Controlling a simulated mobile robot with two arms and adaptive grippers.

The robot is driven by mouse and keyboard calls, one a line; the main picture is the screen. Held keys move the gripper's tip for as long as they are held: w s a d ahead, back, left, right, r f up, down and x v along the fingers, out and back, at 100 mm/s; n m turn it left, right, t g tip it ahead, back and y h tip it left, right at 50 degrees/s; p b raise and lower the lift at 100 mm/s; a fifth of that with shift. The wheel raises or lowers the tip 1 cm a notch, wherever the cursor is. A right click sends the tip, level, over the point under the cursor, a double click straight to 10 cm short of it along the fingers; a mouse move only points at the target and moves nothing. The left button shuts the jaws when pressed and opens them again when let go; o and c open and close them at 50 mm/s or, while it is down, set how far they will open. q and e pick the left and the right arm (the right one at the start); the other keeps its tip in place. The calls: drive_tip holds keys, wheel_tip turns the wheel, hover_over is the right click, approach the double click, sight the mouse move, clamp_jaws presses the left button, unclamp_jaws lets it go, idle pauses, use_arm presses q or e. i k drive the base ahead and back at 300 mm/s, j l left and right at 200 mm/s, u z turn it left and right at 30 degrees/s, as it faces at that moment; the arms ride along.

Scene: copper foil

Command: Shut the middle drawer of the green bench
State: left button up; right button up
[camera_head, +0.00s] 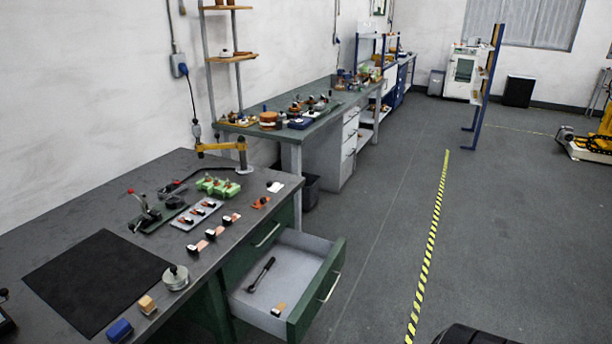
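The green bench (90,212) stands at the left with a dark grey top. One of its drawers (318,292) is pulled well out toward the right; it has a green front, a grey inside and a pale bar handle (330,288). A dark wrench-like tool (261,274) and a small tan and black item (278,310) lie in it. Above it, a shut green drawer front (262,246) with its own handle shows. Anything below the open drawer is hidden. Neither of my grippers is in view.
A black mat (97,280), a toggle press (145,212), a blue block (119,330) and several small parts stand on the bench top. A dark bin (311,193) stands behind the bench.

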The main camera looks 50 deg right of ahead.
sight(304, 274)
drive_tip(key=z, duration=1.6)
